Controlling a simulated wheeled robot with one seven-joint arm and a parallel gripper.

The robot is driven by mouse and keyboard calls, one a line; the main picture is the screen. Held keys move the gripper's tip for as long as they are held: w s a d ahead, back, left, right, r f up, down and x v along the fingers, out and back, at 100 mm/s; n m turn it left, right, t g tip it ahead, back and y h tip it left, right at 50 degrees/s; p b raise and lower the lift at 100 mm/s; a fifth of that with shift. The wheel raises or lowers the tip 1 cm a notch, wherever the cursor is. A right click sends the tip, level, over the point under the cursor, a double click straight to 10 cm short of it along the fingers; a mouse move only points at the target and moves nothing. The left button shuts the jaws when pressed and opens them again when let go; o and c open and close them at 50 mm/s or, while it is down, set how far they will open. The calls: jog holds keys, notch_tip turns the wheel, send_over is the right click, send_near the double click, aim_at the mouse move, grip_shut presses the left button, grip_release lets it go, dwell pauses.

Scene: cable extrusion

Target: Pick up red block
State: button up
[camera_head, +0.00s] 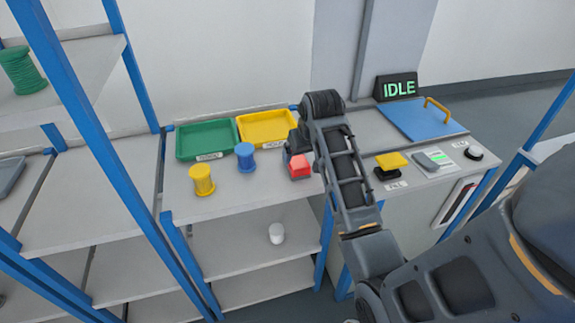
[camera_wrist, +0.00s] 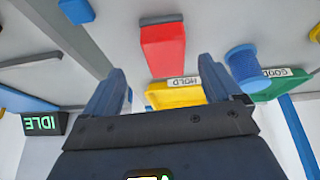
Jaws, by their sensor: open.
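The red block (camera_head: 299,168) sits on the grey worktop (camera_head: 225,190), right of the blue spool and near the worktop's front edge in the head view. It also shows in the wrist view (camera_wrist: 163,48), with a dark grey strip along its top end in the picture. My gripper (camera_wrist: 161,66) is open and empty. Its two fingers appear on either side of the block in the wrist view, and the block seems to lie beyond the fingertips. In the head view my wrist is close behind and above the block, and the fingers are mostly hidden.
A blue spool (camera_head: 245,157) and a yellow spool (camera_head: 202,180) stand left of the block. An empty green tray (camera_head: 207,140) and yellow tray (camera_head: 268,127) lie behind. A yellow-topped black button (camera_head: 391,160), a blue lid (camera_head: 422,118) and an IDLE display (camera_head: 397,88) are at right.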

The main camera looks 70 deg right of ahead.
aim_at(296, 158)
jog(key=shift+w+d+r, duration=0.45)
jog(key=shift+w+r, duration=0.25)
jog(key=shift+r, duration=0.05)
jog(key=shift+w+d+y, duration=0.1)
jog(key=shift+y, duration=0.2)
jog(key=shift+s+a+p+x, duration=0.15)
jog(key=shift+p+x, duration=0.05)
jog(key=shift+x, duration=1.7)
jog(key=shift+s+a+p+x, duration=0.15)
jog(key=shift+p+x, duration=0.05)
jog(key=shift+x, duration=1.75)
jog(key=shift+f, duration=0.1)
jog(key=c, duration=1.1)
jog(key=shift+r, duration=0.6)
notch_tip(296, 158, up, 3)
jog(key=shift+f+b, duration=0.15)
jog(key=shift+b, duration=0.15)
jog(key=s+d+r+b, duration=0.1)
jog(key=s+d+r, duration=0.6)
jog(key=s, duration=0.2)
jog(key=shift+s, duration=0.15)
